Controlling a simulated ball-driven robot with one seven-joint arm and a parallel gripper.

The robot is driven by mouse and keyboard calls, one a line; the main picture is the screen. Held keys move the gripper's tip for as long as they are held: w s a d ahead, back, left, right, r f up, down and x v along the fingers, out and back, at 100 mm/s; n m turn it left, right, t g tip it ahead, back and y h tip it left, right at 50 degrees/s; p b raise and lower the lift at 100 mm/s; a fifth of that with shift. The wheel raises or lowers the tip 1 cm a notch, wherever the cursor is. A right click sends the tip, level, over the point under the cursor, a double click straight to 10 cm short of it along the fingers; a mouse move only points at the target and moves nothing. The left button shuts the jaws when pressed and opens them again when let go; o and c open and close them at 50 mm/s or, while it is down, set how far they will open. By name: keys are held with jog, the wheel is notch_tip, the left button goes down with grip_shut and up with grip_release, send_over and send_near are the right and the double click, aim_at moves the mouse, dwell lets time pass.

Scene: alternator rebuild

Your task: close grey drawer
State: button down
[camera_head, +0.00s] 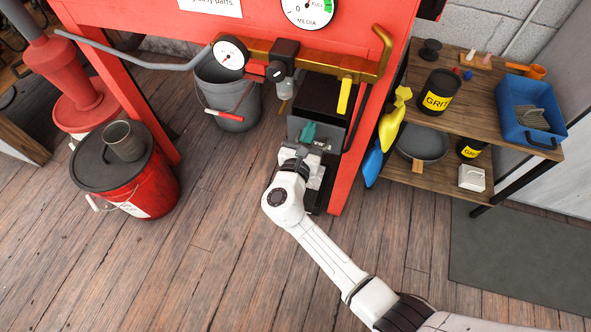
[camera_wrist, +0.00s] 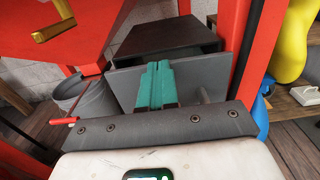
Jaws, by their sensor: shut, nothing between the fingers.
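The grey drawer (camera_wrist: 126,84) shows its flat grey front panel in the wrist view, below a dark cabinet top (camera_wrist: 165,38). In the head view the drawer (camera_head: 336,132) sits under the red cabinet's right side, partly hidden by my arm. My gripper (camera_wrist: 158,70) has its teal fingers shut together with nothing between them. The fingers are in front of the panel near its middle; whether they touch it I cannot tell. In the head view my gripper (camera_head: 308,130) overlaps the drawer front.
A red cabinet leg (camera_head: 350,170) stands close right of the drawer. A grey bucket (camera_head: 235,120) is on the left, with a red bucket (camera_head: 150,195) farther left. A wooden shelf (camera_head: 510,120) with cans and a blue bin is at right. Wooden floor is clear in front.

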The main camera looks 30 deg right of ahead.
jog(key=shift+a, duration=0.1)
